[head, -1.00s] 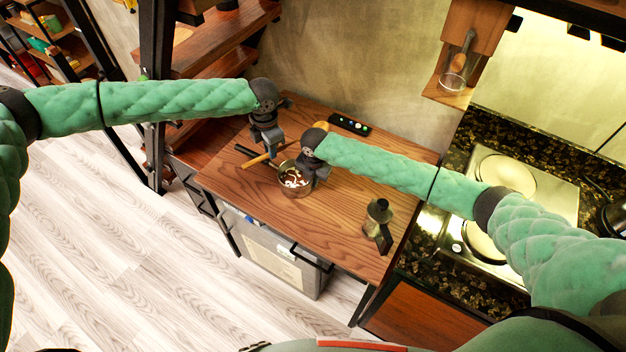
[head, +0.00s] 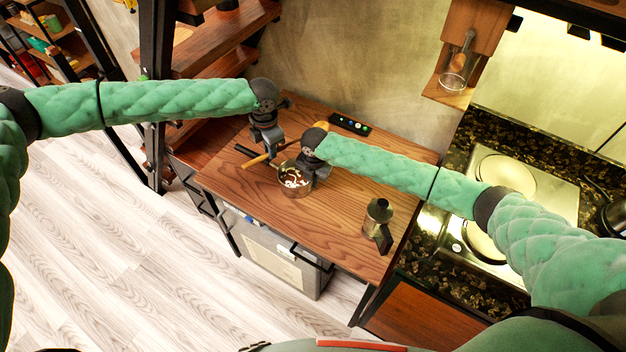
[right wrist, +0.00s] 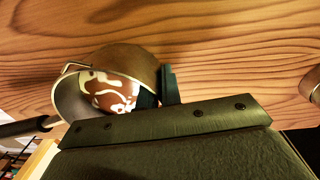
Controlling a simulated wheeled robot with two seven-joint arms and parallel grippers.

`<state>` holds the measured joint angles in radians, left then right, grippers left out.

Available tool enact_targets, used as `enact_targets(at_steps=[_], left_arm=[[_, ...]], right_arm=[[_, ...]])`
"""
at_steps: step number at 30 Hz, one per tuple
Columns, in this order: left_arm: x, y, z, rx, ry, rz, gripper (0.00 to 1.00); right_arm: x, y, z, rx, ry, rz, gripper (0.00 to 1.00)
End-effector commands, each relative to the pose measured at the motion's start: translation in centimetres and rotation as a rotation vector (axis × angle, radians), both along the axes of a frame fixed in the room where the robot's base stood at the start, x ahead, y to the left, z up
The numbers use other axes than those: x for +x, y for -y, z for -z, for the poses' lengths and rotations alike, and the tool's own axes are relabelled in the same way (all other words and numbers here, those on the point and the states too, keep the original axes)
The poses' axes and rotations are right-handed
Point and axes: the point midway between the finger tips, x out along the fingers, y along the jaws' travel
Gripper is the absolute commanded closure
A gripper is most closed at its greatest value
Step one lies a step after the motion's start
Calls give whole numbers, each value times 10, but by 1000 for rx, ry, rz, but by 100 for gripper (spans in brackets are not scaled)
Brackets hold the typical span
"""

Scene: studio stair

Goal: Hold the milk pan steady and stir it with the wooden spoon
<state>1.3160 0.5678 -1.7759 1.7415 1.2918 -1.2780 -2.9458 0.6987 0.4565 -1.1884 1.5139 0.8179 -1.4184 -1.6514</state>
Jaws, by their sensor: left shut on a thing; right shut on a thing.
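The milk pan (head: 294,191) stands on the wooden table, with brown and white swirled contents. In the right wrist view the pan (right wrist: 135,60) shows its round wall and a dark handle out to the left. My right gripper (head: 312,172) is shut on the pan's wall at its right side. In the right wrist view its dark fingers (right wrist: 160,90) are at that wall. My left gripper (head: 273,153) is shut on the spoon.
A glass and dark coffee pot (head: 378,218) stands at the table's right. A black strip with lit buttons (head: 349,124) lies at the back. A hob (head: 515,190) is further right. The table's front (head: 325,225) is clear.

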Motion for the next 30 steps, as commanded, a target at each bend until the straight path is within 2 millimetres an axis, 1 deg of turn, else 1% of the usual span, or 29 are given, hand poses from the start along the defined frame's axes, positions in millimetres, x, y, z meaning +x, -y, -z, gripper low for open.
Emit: enact_targets(at_steps=[14, 15, 17, 18, 26, 30], left_arm=[[0, 0, 0, 0, 0, 0, 100], [0, 0, 0, 0, 0, 0, 100], [0, 0, 0, 0, 0, 0, 100], [0, 0, 0, 0, 0, 0, 100], [0, 0, 0, 0, 0, 0, 100], [0, 0, 0, 0, 0, 0, 100]], right_arm=[[0, 1, 0, -1, 0, 1, 100], [1, 0, -1, 0, 1, 1, 88], [1, 0, -1, 0, 1, 1, 76], [1, 0, -1, 0, 1, 1, 69], [0, 1, 1, -1, -1, 1, 69], [0, 1, -6, 0, 0, 0, 69]])
